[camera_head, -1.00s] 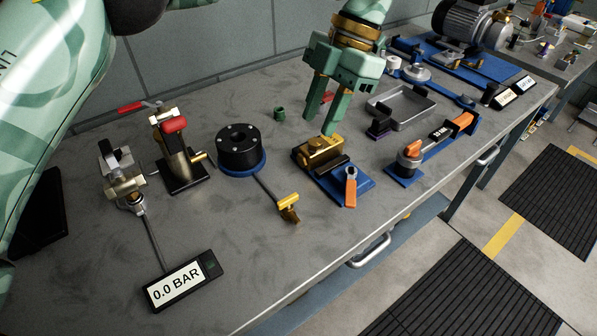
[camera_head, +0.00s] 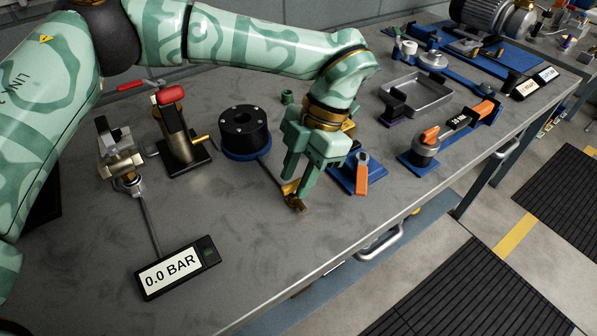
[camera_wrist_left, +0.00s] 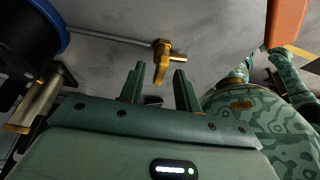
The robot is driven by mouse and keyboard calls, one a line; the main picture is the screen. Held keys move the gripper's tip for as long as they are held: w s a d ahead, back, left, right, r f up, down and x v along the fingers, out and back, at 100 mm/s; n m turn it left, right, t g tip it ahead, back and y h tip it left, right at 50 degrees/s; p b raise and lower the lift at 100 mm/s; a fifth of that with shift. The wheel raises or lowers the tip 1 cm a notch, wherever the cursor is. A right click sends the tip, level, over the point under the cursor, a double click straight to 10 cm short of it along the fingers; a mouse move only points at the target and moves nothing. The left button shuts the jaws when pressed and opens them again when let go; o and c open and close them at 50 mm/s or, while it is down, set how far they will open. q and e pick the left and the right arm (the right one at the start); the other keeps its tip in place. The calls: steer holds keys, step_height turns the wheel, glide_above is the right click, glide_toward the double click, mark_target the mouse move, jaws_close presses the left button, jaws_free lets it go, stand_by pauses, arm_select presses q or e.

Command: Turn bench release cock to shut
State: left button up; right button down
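A small brass cock (camera_head: 295,203) with a short lever sits at the end of a thin pipe from a round black-and-blue unit (camera_head: 243,130). In the left wrist view the cock (camera_wrist_left: 163,52) shows with its lever pointing down between the fingertip lines. My left gripper (camera_head: 296,186) is right over the cock, fingers pointing down and apart. The left wrist view shows the gap (camera_wrist_left: 158,80) between the fingers, with the lever just beyond or between the tips; contact cannot be told. My right gripper is not in view.
A blue base with an orange lever (camera_head: 362,172) stands close right of the gripper, partly hidden by it. A pressure display (camera_head: 172,272) reads 0.0 BAR. A red-topped valve (camera_head: 172,94) and a metal fitting (camera_head: 122,160) stand left. The bench front is clear.

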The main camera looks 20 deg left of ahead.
arm_select(q)
jaws_close()
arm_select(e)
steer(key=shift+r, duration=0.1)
